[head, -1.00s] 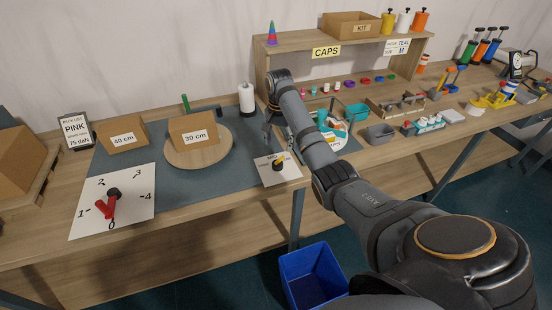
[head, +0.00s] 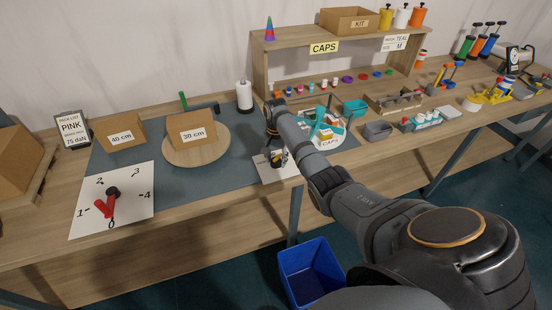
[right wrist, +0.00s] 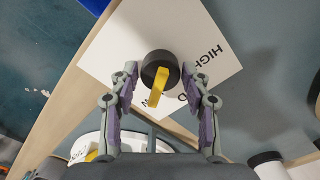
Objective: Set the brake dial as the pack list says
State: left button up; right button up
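The brake dial (right wrist: 162,66) is a black round knob with a yellow pointer, on a white card (right wrist: 215,45) reading "HIGH" and, partly hidden, another word ending in W. Its pointer is turned toward that second word in the right wrist view. My right gripper (right wrist: 160,80) is open, with one finger on each side of the knob; I cannot tell whether they touch it. In the head view, the right gripper (head: 276,150) is over the card (head: 276,173). The pack list (head: 74,130) reads "PINK" and "75 daN"; its middle line is too small to read. My left gripper is not in view.
A red-handled dial (head: 108,203) on a 0–4 card (head: 135,185) is at the left. Boxes marked 40 cm (head: 122,134) and 30 cm (head: 190,132) stand behind. A blue bin (head: 310,275) is below the front edge.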

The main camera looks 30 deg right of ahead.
jog(key=c, duration=0.6)
jog(key=shift+r+n+p, duration=0.15)
jog(key=shift+n+p, duration=0.35)
jog(key=shift+p, duration=0.1)
jog(key=shift+c, duration=0.2)
jog(key=shift+n+p, duration=0.8)
jog(key=shift+n, duration=0.4)
jog(key=n+p, duration=0.1)
jog(key=n, duration=0.1)
jog(key=shift+n, duration=0.4)
jog(key=n+p, duration=0.1)
jog(key=n, duration=0.2)
jog(key=shift+n, duration=0.3)
jog(key=n+p, duration=0.1)
jog(key=n, duration=0.2)
jog(key=shift+n, duration=0.3)
jog(key=n, duration=0.3)
jog(key=shift+w+n, duration=0.1)
jog(key=shift+n, duration=0.2)
jog(key=n, duration=0.6)
jog(key=shift+n+p, duration=0.3)
jog(key=shift+p, duration=0.05)
